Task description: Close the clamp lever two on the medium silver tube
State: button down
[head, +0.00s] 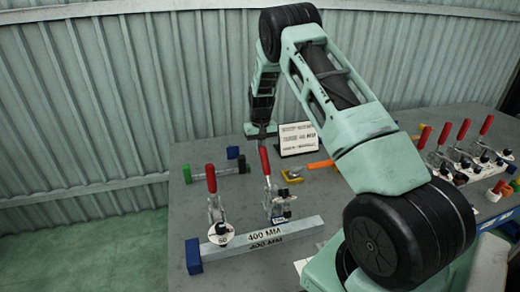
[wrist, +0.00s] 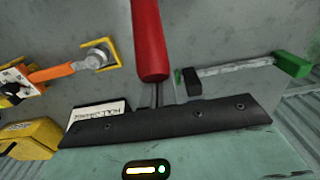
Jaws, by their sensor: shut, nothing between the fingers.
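A silver tube marked 400 MM (head: 300,229) lies on the grey table in the head view, with a blue block at its left end. Two clamps with upright red levers stand at it: a left lever (head: 210,179) and a right lever (head: 265,161). The right clamp's metal body (head: 279,207) stands behind the tube's middle. My gripper (head: 261,137) is shut and empty, right at the top of the right lever. In the wrist view the red lever (wrist: 150,40) ends close to my fingers (wrist: 160,94); I cannot tell whether they touch.
A shorter tube with green and blue ends (head: 236,169) lies behind. A sign (head: 297,138) and an orange-handled tool (head: 320,164) are at the back. Several more red-levered clamps (head: 463,130) stand at the right. My arm hides part of the table's middle.

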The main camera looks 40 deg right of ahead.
aim_at(263, 148)
jog(key=shift+r, duration=0.1)
dwell(0.3)
jog(key=shift+s+a+r+p, duration=0.35)
jog(key=shift+s+r, duration=0.15)
jog(key=shift+s, duration=0.25)
jog(key=shift+s+a+r+p, duration=0.35)
jog(key=shift+s+r, duration=0.1)
jog(key=shift+s, duration=0.25)
jog(key=shift+s+a+r, duration=0.2)
jog(key=shift+s+r, duration=0.05)
jog(key=shift+s, duration=0.1)
jog(key=shift+s+a+r+p, duration=0.2)
jog(key=shift+s+a+r, duration=0.1)
jog(key=shift+s, duration=0.25)
jog(key=shift+s+a+r+p, duration=0.15)
jog(key=shift+s+a+p, duration=0.1)
jog(key=shift+s, duration=0.4)
